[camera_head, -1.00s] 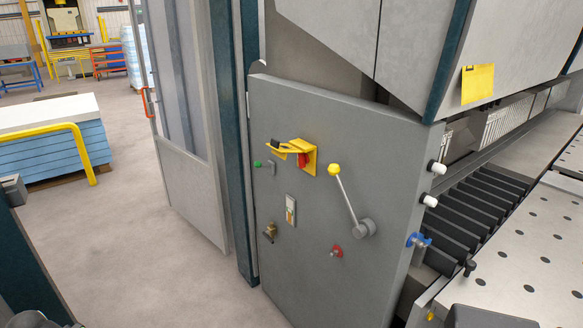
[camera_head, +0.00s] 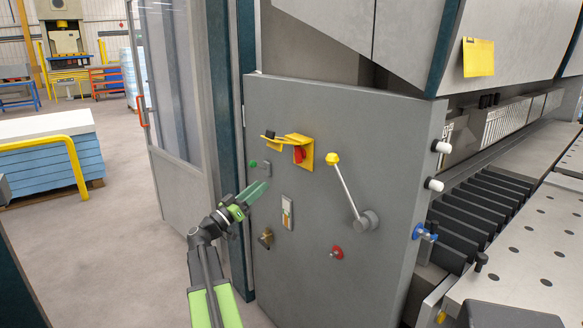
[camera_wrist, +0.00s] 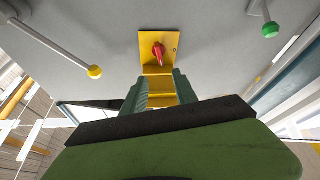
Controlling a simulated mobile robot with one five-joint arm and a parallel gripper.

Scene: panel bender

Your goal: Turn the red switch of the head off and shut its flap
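The red switch (camera_head: 299,155) sits on a yellow plate (camera_head: 308,150) on the grey panel. The flap (camera_wrist: 160,84) appears between the two spread fingers, and nothing is held. The switch's position marks are too small to read.
A lever with a yellow knob (camera_head: 332,159) stands right of the switch. A glass-paned door (camera_head: 175,110) stands at left.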

